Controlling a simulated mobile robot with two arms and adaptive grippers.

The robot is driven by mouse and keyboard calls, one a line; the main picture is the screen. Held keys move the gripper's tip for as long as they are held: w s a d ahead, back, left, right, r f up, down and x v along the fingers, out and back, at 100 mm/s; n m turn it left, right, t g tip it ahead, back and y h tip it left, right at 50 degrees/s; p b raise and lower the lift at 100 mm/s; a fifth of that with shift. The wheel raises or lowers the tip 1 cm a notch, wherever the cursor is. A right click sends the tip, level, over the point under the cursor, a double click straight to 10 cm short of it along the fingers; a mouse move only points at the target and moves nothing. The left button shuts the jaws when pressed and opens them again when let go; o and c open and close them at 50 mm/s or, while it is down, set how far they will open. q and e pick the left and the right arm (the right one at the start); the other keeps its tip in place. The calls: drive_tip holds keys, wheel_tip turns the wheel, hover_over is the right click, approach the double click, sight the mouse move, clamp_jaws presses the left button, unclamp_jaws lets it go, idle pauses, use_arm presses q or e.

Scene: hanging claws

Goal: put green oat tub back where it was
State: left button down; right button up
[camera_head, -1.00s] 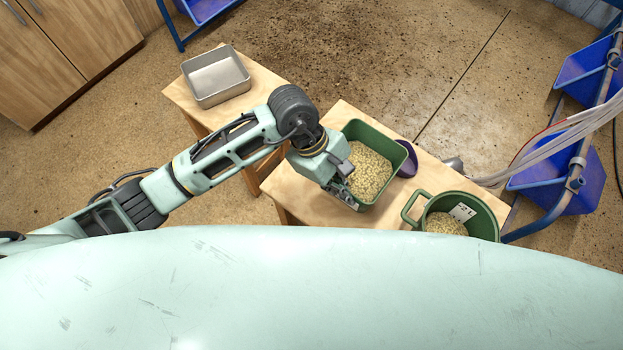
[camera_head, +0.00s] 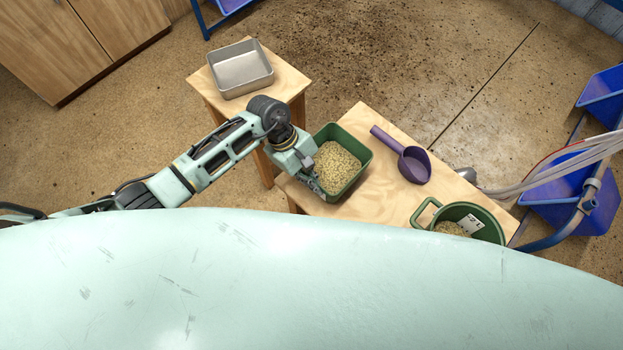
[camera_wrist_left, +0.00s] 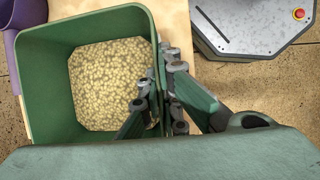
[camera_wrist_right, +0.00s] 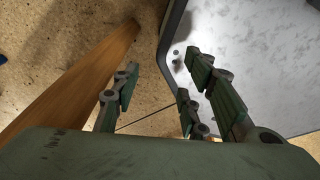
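The green oat tub (camera_head: 362,170) is square, open-topped and partly filled with pale oats. It is at the left end of the wooden table, upright or nearly so; I cannot tell whether its base touches the tabletop. My left gripper (camera_head: 313,180) is at its left wall. In the left wrist view the gripper (camera_wrist_left: 160,100) has fingers on both sides of the tub wall (camera_wrist_left: 100,24), shut on it. My right gripper (camera_wrist_right: 160,95) shows only in its wrist view, with fingers apart and nothing between them.
A purple scoop (camera_head: 415,168) lies on the table (camera_head: 390,205), right of the tub. A round green bucket (camera_head: 487,226) with a handle stands at the right end. A metal tray (camera_head: 240,70) sits on a smaller stand. Blue bins (camera_head: 565,205) are at right.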

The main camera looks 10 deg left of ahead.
use_arm(q)
drive_tip(key=shift+w+f, duration=0.1)
drive_tip(key=shift+f, duration=0.5)
drive_tip(key=shift+f, duration=0.15)
drive_tip(key=c, duration=2)
unclamp_jaws()
drive_tip(key=shift+r, duration=0.25)
drive_tip(key=b+v, duration=0.1)
drive_tip(key=v, duration=1)
drive_tip(key=shift+a+r, duration=0.2)
drive_tip(key=shift+r, duration=0.1)
